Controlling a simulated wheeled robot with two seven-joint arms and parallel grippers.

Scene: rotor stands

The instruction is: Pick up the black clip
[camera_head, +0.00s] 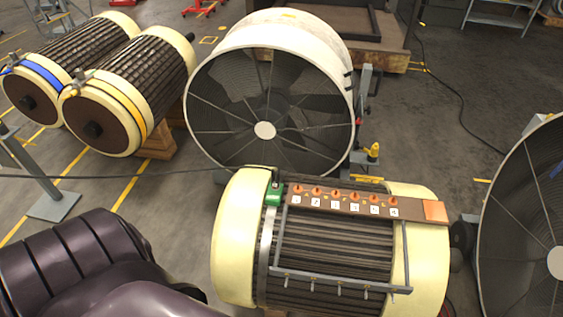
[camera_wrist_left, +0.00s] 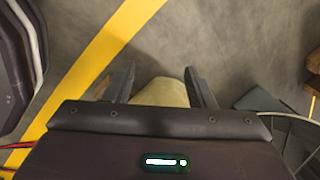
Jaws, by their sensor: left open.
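I cannot pick out a black clip with certainty in either view. In the head view, a green clip (camera_head: 273,194) with a small dark piece above it sits at the left end of the board on the near rotor (camera_head: 232,240). Small grey hooks (camera_head: 340,290) hang from a bar across that rotor; their exact kind is too small to tell. My left gripper (camera_wrist_left: 158,76) is open, its two dark fingers apart. A cream rounded surface (camera_wrist_left: 163,93) shows between and below the fingers; contact cannot be told. My right gripper is not in view.
The brown board (camera_head: 345,201) carries a row of orange knobs and white labels. A large fan (camera_head: 265,130) stands behind the near rotor, and another fan (camera_head: 525,220) is at the right. Two rotors (camera_head: 140,75) stand at the back left. Open floor (camera_head: 450,120) lies at the back right.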

